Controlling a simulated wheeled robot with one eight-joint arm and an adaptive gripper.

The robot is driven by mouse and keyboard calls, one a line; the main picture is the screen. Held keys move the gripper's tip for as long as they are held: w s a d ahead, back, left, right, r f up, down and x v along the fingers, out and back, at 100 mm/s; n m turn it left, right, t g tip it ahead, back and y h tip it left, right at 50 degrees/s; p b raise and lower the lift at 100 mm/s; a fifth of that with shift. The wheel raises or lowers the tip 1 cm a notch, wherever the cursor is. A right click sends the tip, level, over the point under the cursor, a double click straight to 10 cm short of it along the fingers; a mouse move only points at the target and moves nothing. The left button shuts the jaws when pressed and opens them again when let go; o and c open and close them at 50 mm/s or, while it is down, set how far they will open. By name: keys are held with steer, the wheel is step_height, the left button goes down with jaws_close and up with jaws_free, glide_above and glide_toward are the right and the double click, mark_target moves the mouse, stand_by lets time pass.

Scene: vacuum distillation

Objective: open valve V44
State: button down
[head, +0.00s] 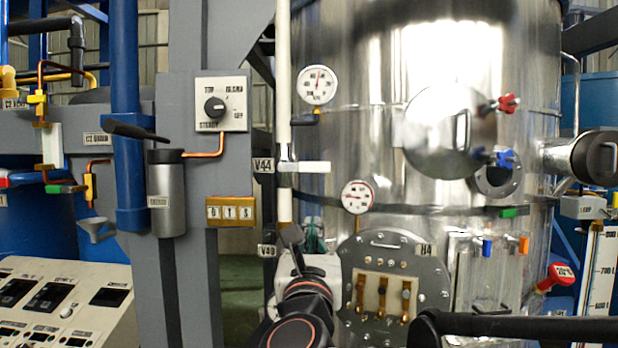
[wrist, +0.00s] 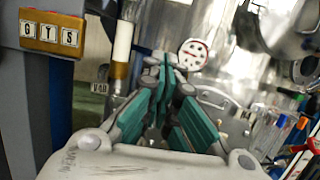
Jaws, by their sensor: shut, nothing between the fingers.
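Valve V44 is marked by a label (head: 263,165) left of a white vertical pipe (head: 284,110) in the head view. Its white lever handle (head: 312,167) points sideways to the right, across the pipe. My gripper (head: 312,222) is below the handle, in front of the steel tank, and apart from it. In the wrist view my gripper's teal fingers (wrist: 164,62) are closed together and empty. A white pipe section (wrist: 123,42) shows left of the fingertips; the V44 handle is not clearly visible there.
A label V40 (head: 267,251) is below, close to my arm. Gauges (head: 317,85) and (head: 357,197) stick out from the steel tank (head: 370,130). A round flange plate H4 (head: 425,250) is right of my gripper. A grey column with a rotary switch (head: 215,107) stands left.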

mark_target(304, 167)
steer(key=shift+w, duration=0.1)
stand_by(0.3)
steer(key=w+r+p, duration=0.1)
steer(key=w+r, duration=0.5)
steer(key=w, duration=0.3)
steer(key=shift+w+d+r+p, duration=0.2)
steer(key=shift+w+r+p, duration=0.05)
steer(key=shift+p, duration=0.1)
steer(key=shift+s, duration=0.1)
steer(key=shift+d+r+n, duration=0.2)
steer(key=shift+r+n, duration=0.05)
steer(key=shift+n, duration=0.05)
